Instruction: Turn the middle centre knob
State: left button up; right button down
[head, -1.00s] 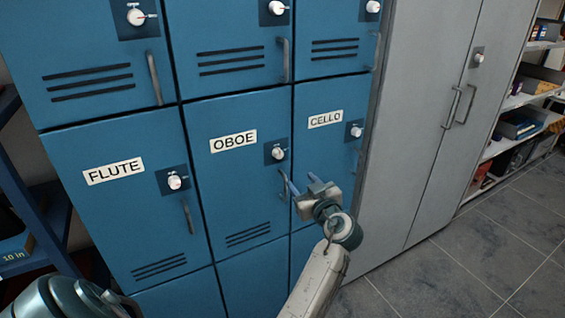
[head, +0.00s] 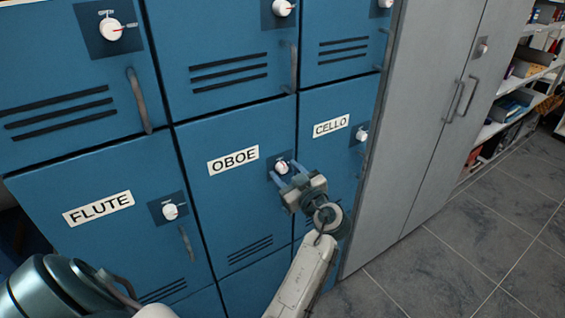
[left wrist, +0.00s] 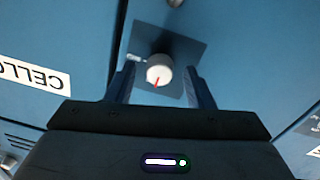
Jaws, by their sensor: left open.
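The OBOE locker door (head: 222,205) is the blue door in the centre of the head view. Its white round knob (head: 281,166) sits on a dark square plate right of the OBOE label (head: 233,160). My left gripper (head: 285,175) is open in front of this knob, partly covering the plate. In the left wrist view the white knob (left wrist: 159,69) with a red mark lies between the two spread fingers (left wrist: 160,88), with gaps on both sides. I cannot tell whether the fingertips reach past its face. My right gripper is not in view.
FLUTE (head: 98,207) and CELLO (head: 331,126) doors flank it, each with its own knob. More lockers are above. The OBOE door's grey bar handle is hidden behind my gripper. A grey cabinet (head: 405,130) stands right; the tiled floor (head: 450,235) is clear.

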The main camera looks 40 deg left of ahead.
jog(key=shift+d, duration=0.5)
pick_arm(q)
jog(key=shift+d, duration=0.1)
jog(key=shift+c, duration=0.5)
